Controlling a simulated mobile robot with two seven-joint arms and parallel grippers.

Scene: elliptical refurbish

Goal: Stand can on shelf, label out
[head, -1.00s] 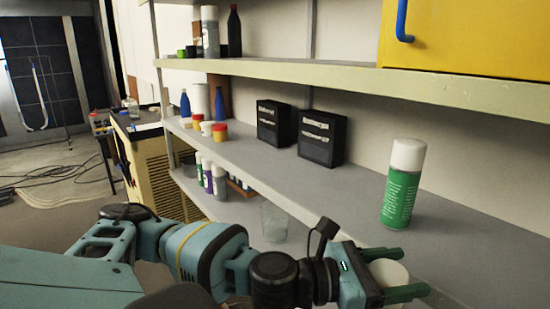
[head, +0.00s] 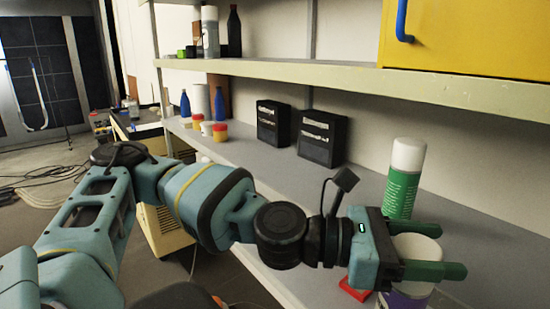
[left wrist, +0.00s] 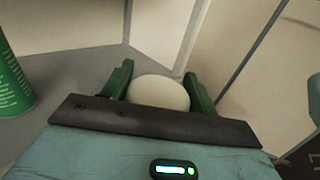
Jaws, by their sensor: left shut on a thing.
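My left gripper (head: 450,250) is shut on a can with a white top and a purple-and-white label (head: 405,297). It holds the can near the front edge of the middle grey shelf (head: 265,165), at the lower right. In the left wrist view the can's round white top (left wrist: 160,92) sits between the two green fingers. The can's lower end is hidden or out of frame, and I cannot tell whether it touches the shelf. A green can with a white cap (head: 403,185) stands upright on the shelf just behind the gripper. My right gripper is not in view.
Two black boxes (head: 322,138) stand at the back of the shelf. Small jars (head: 220,132) and blue bottles (head: 185,104) stand farther left. A small red item (head: 355,288) lies beside the held can. The upper shelf (head: 300,72) and a yellow cabinet (head: 470,40) overhang.

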